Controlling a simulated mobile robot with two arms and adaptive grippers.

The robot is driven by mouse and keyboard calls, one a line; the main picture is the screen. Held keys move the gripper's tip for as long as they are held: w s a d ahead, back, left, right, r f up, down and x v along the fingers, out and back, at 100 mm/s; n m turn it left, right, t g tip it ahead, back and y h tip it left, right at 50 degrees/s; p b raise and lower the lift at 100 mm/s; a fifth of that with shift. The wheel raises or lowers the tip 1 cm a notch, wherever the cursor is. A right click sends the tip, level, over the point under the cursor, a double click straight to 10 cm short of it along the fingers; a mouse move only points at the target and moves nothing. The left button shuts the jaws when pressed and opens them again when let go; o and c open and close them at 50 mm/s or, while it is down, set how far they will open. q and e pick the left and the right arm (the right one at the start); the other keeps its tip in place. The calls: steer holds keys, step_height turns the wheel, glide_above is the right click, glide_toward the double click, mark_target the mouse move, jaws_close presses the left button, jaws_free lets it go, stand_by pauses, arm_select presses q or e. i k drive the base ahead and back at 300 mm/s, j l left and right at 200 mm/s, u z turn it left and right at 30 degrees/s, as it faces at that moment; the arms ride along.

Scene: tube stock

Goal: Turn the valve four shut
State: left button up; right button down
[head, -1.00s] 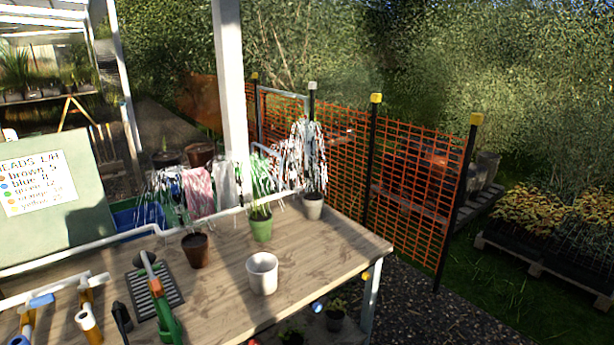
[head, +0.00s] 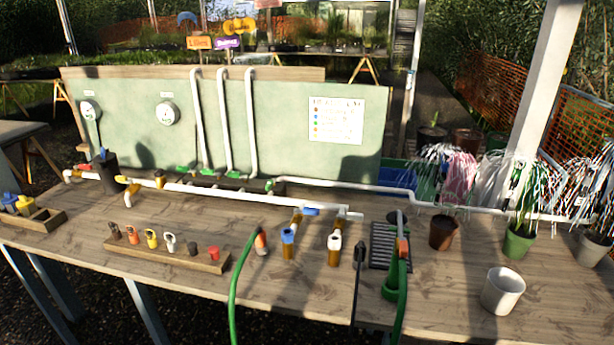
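A white pipe (head: 215,191) runs along the back of the wooden bench. Several small green handles sit along its back line, among them one at the left (head: 187,170) and one at the right (head: 269,186). No valve number is readable, so I cannot tell which is valve four or whether any is shut. Neither of my grippers is in view.
A green board (head: 270,120) with two gauges and a notice (head: 336,120) stands behind the pipe. A rack of colored fittings (head: 180,252), green hoses (head: 240,270), a white pot (head: 502,291) and plant pots crowd the bench (head: 320,310). A white post (head: 545,80) rises at the right.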

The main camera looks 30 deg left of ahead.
mark_target(270, 184)
steer(key=j+u, duration=0.1)
steer(key=u, duration=1.05)
